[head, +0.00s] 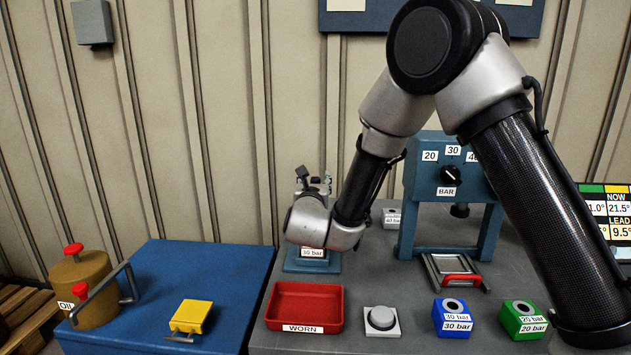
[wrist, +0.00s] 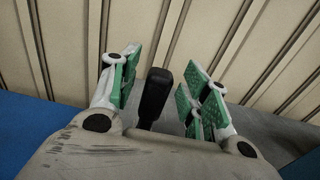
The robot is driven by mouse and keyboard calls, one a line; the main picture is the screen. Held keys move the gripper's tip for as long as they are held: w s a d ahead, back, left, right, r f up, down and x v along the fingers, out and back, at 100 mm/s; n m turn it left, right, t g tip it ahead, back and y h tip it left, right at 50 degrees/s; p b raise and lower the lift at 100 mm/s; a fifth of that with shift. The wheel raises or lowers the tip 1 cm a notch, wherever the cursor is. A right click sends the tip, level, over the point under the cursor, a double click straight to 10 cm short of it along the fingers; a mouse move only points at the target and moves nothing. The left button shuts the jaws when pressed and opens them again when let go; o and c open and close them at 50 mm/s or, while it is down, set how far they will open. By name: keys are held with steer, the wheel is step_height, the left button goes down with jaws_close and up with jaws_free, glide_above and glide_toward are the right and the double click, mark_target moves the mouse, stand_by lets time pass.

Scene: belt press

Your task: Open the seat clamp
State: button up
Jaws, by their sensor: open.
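The seat clamp's black handle (wrist: 154,96) stands up between the fingers of my gripper (wrist: 160,66) in the wrist view. The green-padded fingers are spread, with a gap visible on each side of the handle. In the head view a blue base (head: 300,266) with a "30 bar" label stands behind the red tray. My wrist covers most of the clamp there, and a dark piece and small metal parts show above it. I cannot tell from this view which belong to the clamp. The clamp's lower part is hidden in both views.
A red "WORN" tray (head: 292,303), a grey round button (head: 381,318), a blue 30 bar block (head: 452,319) and a green 20 bar block (head: 523,320) line the bench front. The blue press (head: 447,186) stands to the right. A yellow block (head: 191,316) lies on the blue cabinet, left.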

steer(key=shift+w, duration=0.7)
jaws_close()
steer(key=shift+r, duration=0.1)
